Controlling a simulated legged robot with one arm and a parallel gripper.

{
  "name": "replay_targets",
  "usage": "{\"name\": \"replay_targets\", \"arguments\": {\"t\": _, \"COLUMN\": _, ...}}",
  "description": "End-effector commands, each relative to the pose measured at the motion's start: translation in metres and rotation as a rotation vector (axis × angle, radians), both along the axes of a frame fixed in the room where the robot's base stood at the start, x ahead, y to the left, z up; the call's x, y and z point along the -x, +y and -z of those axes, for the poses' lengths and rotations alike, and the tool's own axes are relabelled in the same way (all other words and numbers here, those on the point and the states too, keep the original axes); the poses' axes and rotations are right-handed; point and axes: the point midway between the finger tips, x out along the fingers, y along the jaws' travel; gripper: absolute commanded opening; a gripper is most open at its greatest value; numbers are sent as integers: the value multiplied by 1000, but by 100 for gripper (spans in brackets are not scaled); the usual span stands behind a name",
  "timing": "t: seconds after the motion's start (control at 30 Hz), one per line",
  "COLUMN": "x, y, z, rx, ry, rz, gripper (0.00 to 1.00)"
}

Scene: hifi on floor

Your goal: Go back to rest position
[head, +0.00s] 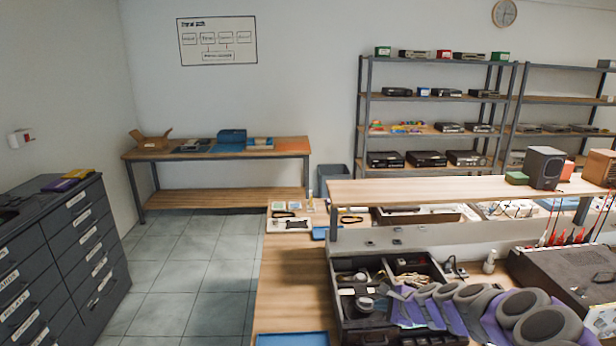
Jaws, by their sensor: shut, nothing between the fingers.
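The wooden workbench (285,272) fills the lower middle and right. An open dark case (337,322) with compartments of small parts and cables stands on it.
A dark drawer cabinet (62,262) stands at the left. Clear tiled floor (190,262) lies between it and the bench. A low wooden table (218,151) stands by the back wall. Shelving (440,99) holds hifi units. A raised shelf (430,190) carries a speaker (544,167).

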Motion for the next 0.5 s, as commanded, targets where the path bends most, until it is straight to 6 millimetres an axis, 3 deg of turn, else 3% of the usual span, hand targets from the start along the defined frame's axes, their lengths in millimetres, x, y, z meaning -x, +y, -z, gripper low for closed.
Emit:
{"name": "replay_targets", "arguments": {"t": 0.03, "x": 9, "y": 29, "z": -25, "rx": 26, "ry": -28, "rz": -105, "gripper": 0}}
{"name": "replay_targets", "arguments": {"t": 0.1, "x": 27, "y": 64, "z": -52, "rx": 68, "ry": -56, "rz": -247, "gripper": 0}}
{"name": "replay_targets", "arguments": {"t": 0.2, "x": 59, "y": 105, "z": -83, "rx": 138, "ry": -91, "rz": -441, "gripper": 0}}
{"name": "replay_targets", "arguments": {"t": 0.3, "x": 100, "y": 138, "z": -105, "rx": 216, "ry": -112, "rz": -627, "gripper": 0}}
{"name": "replay_targets", "arguments": {"t": 0.5, "x": 190, "y": 173, "z": -129, "rx": 392, "ry": -119, "rz": -962, "gripper": 0}}
